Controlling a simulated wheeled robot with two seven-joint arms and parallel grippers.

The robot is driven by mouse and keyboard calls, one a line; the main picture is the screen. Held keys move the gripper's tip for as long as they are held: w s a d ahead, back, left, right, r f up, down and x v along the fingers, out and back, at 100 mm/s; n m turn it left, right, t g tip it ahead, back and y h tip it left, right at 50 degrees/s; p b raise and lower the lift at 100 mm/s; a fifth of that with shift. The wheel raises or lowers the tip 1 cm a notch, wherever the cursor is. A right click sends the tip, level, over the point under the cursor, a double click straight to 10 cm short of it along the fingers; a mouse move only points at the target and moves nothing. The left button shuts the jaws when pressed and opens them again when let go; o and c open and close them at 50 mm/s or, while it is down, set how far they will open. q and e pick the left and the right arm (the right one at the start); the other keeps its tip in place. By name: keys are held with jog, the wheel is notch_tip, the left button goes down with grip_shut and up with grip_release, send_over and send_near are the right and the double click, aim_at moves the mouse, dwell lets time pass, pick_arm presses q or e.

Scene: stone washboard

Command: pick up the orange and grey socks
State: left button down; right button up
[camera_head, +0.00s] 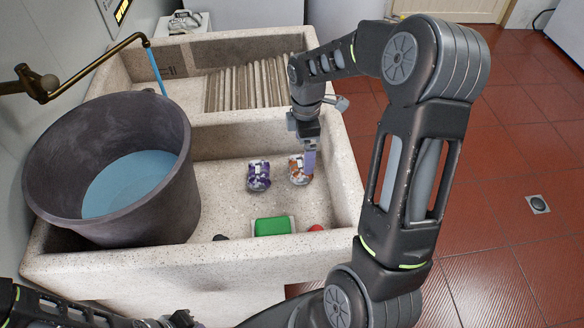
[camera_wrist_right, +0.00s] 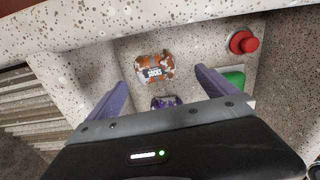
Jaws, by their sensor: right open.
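The orange and grey socks (camera_head: 296,174) are a small patterned bundle on the floor of the front stone basin, right of centre. In the head view a finger partly covers the bundle. At the bottom left, part of my left arm shows; its jaws are not clear.
A purple patterned bundle (camera_head: 258,176) lies just left of the socks. A green block (camera_head: 272,226) and a red object (camera_head: 316,228) are at the front wall. A large dark bucket (camera_head: 110,155) holding water fills the left side. The ribbed washboard (camera_head: 248,84) lies behind.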

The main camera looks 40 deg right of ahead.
aim_at(301, 165)
jog(key=shift+w+f+b, duration=0.3)
jog(key=shift+w+f, duration=0.25)
jog(key=shift+f, duration=0.15)
jog(key=shift+s+r, duration=0.1)
jog(key=shift+f, duration=1.35)
jog(key=shift+f+p, duration=0.4)
jog(key=shift+f, duration=2.2)
